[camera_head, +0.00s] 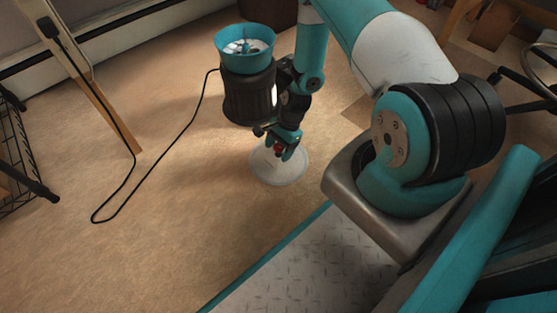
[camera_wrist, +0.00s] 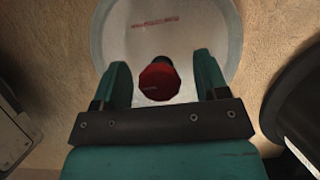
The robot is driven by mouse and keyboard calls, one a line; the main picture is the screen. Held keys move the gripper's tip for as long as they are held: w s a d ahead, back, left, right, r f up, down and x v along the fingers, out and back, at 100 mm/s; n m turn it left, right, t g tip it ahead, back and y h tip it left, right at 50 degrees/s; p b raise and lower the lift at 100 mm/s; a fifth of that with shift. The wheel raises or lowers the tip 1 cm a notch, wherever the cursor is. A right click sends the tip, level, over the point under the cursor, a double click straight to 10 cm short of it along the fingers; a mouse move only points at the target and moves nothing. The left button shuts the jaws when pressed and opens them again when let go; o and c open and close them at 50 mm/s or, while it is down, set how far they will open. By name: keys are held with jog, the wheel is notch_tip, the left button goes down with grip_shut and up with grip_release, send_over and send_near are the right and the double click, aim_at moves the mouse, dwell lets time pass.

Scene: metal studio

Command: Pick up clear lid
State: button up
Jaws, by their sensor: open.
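The clear lid (camera_head: 280,174) lies flat on the tan floor in the head view, a pale translucent disc. In the wrist view the lid (camera_wrist: 205,35) fills the upper middle, with red print near its top and a red knob (camera_wrist: 159,80) on a dark stem. My gripper (camera_wrist: 161,84) is open, with one teal finger on each side of the knob and a gap on both sides. In the head view my gripper (camera_head: 286,150) points down over the lid, and the red knob shows between the fingers. Part of the lid is hidden by the gripper.
A black cord (camera_head: 125,185) loops over the floor at left, near a leaning wooden board (camera_head: 100,95) and a black wire rack (camera_head: 20,170). A dark round object (camera_wrist: 290,105) sits at the right of the wrist view.

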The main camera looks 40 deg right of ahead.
grip_shut()
jog(key=shift+r, duration=0.1)
